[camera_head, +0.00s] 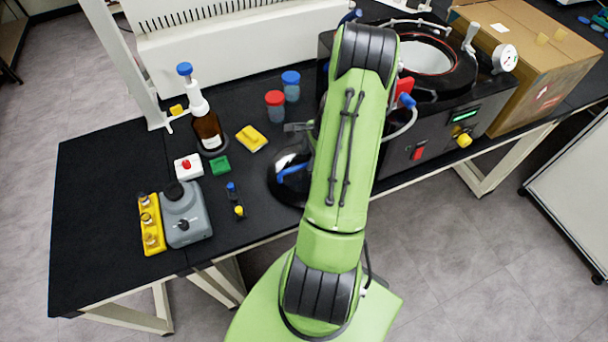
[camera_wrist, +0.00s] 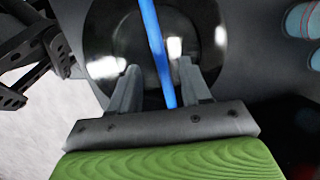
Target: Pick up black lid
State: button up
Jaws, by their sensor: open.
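The black lid (camera_head: 279,188) is a glossy round disc with a blue bar handle (camera_head: 291,172). It lies on the dark bench near the front edge, partly hidden behind my green arm. In the wrist view the lid (camera_wrist: 105,42) fills the upper middle, and its blue handle (camera_wrist: 155,45) runs lengthwise between my two grey fingers. My gripper (camera_wrist: 158,72) is open, with a finger on each side of the handle and a visible gap to it. I cannot tell the height of the fingertips above the lid. In the head view my arm hides the fingers.
Red-capped (camera_head: 275,105) and blue-capped (camera_head: 291,86) jars stand behind the lid. The freeze dryer (camera_head: 440,130) stands to the right, with a cardboard box (camera_head: 540,60) beyond. A brown dispenser bottle (camera_head: 207,132) and a grey device (camera_head: 187,215) are to the left.

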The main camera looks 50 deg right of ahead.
aim_at(306, 164)
jog(key=x, duration=0.5)
jog(key=shift+w+f, duration=0.15)
jog(key=shift+f, duration=0.1)
jog(key=shift+r, duration=0.1)
jog(key=shift+c, duration=0.4)
grip_shut()
